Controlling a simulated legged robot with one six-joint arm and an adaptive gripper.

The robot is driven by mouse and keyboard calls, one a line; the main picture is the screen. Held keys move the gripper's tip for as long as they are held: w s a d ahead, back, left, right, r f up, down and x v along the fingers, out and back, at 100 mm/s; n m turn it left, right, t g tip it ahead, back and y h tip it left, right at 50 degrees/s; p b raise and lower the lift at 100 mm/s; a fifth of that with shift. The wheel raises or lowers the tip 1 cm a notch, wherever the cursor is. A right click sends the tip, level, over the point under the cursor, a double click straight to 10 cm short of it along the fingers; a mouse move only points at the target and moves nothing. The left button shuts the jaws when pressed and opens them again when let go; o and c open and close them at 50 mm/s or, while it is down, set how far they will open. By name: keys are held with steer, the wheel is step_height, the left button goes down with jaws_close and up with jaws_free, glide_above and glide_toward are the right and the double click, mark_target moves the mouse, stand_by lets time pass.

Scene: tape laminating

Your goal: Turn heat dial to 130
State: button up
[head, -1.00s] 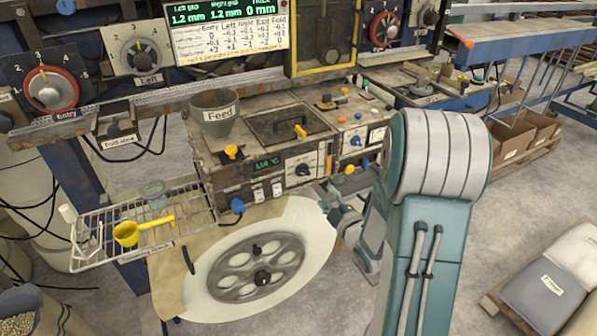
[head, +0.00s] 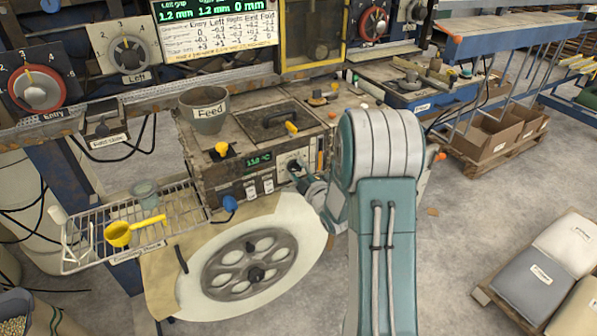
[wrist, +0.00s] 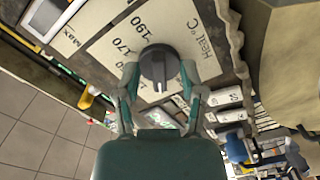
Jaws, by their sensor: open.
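The heat dial (wrist: 159,66) is a black round knob on a pale scale plate marked "Heat °C", with 170, 190 and Max readable in the wrist view. My gripper (wrist: 160,82) is open, with one finger on each side of the dial; I cannot tell whether the fingers touch it.
White switches (head: 260,188) and a blue knob (head: 229,203) are near my gripper. The Feed cup (head: 207,118) stands on the box. A wire rack (head: 185,208) with a yellow scoop (head: 118,234) is at left.

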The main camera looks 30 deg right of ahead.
steer(key=shift+a, duration=0.15)
jaws_close()
steer(key=shift+m, duration=0.4)
steer(key=m, duration=0.6)
steer(key=shift+s+f+m, duration=0.1)
steer(key=shift+f+m, duration=0.1)
steer(key=shift+m, duration=0.2)
stand_by(0.4)
